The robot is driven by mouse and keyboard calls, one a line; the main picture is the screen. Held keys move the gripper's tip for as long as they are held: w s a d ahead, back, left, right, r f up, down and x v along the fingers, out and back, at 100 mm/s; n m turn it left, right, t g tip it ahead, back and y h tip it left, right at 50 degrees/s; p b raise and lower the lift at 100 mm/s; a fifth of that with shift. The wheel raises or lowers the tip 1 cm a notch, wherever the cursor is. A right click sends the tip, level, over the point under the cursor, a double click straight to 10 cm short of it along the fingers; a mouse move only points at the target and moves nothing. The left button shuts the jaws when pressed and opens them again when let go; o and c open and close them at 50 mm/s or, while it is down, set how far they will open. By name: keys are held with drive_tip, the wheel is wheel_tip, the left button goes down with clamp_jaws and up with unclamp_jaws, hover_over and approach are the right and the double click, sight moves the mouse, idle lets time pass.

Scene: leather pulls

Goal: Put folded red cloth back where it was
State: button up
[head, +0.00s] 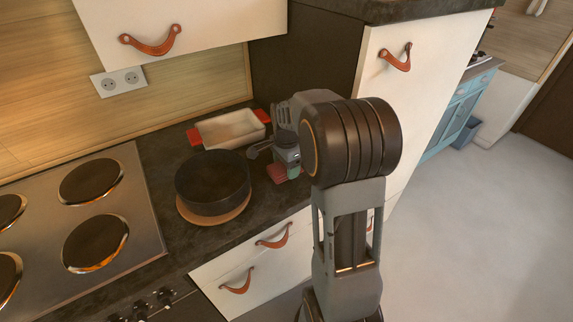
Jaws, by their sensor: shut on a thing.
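The folded red cloth (276,174) shows as a small red patch under my gripper, just right of the dark pot on the dark counter. My gripper (284,171) points down there and is shut on the cloth. The gripper and arm hide much of the cloth. I cannot tell whether the cloth touches the counter.
A dark pot (212,182) sits on a round wooden board (214,214) left of my gripper. A white baking dish with red handles (229,130) stands behind it. The stove (85,215) is at left. A tall white cabinet (405,85) stands at right.

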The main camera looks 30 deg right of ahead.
drive_tip(key=o, duration=0.8)
drive_tip(key=shift+f, duration=0.1)
wheel_tip(320, 180, up, 11)
drive_tip(key=s+a+f+n+t, duration=0.1)
drive_tip(key=s+a+n, duration=0.2)
drive_tip(key=s+n, duration=0.2)
drive_tip(key=s+a+f+n+t, duration=0.1)
drive_tip(key=s+a+n, duration=0.3)
drive_tip(key=s+n, duration=0.1)
drive_tip(key=s+a+f+n+t+p, duration=0.1)
drive_tip(key=s+a+n, duration=0.2)
drive_tip(key=s+n, duration=0.3)
drive_tip(key=shift+s+a+f+n, duration=0.1)
drive_tip(key=shift+a+f+n, duration=0.05)
drive_tip(key=shift+f+n, duration=0.3)
drive_tip(key=shift+r, duration=0.1)
